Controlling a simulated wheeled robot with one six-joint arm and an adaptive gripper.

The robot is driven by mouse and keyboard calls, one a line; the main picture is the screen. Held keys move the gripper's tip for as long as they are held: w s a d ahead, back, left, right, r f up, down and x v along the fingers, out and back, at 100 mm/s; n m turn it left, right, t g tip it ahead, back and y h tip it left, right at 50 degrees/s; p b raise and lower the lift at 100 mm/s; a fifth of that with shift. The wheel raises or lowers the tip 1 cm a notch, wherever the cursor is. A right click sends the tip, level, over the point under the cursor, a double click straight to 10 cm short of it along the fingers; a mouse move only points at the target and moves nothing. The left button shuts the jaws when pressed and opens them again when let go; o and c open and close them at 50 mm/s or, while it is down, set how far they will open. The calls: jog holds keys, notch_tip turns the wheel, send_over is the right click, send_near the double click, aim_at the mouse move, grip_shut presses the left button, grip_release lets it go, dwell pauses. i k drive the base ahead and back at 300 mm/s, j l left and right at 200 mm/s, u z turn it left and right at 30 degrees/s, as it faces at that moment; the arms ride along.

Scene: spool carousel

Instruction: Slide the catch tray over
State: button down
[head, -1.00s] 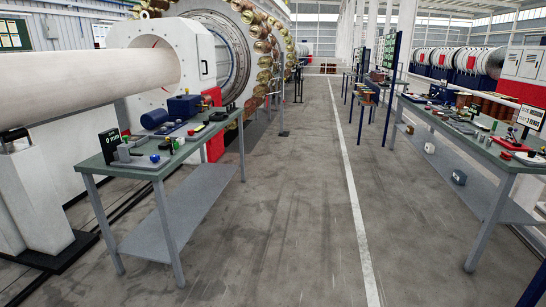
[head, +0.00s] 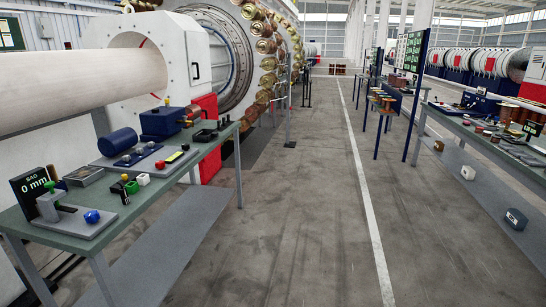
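I cannot pick out the catch tray for certain. A small dark tray-like item (head: 205,135) lies near the far end of the left bench (head: 132,208), too small to make out well. My gripper is not in view.
The left bench also holds a blue box unit (head: 163,122), a blue cylinder (head: 118,143) and a "SAG 0 mm" display (head: 34,187). A large ring machine (head: 228,48) stands behind it. The grey aisle floor (head: 290,215) is clear. Another bench (head: 482,138) stands right.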

aim_at(206, 135)
jog(key=i, duration=0.9)
jog(key=i+u, duration=0.1)
jog(key=i, duration=0.8)
jog(key=i+l, duration=0.15)
jog(key=i, duration=0.75)
jog(key=i+l, duration=0.1)
jog(key=i, duration=0.85)
jog(key=i+u, duration=0.3)
jog(key=i+l+u, duration=0.3)
jog(key=i, duration=0.15)
jog(key=i+l+u, duration=0.3)
jog(key=i+j, duration=0.1)
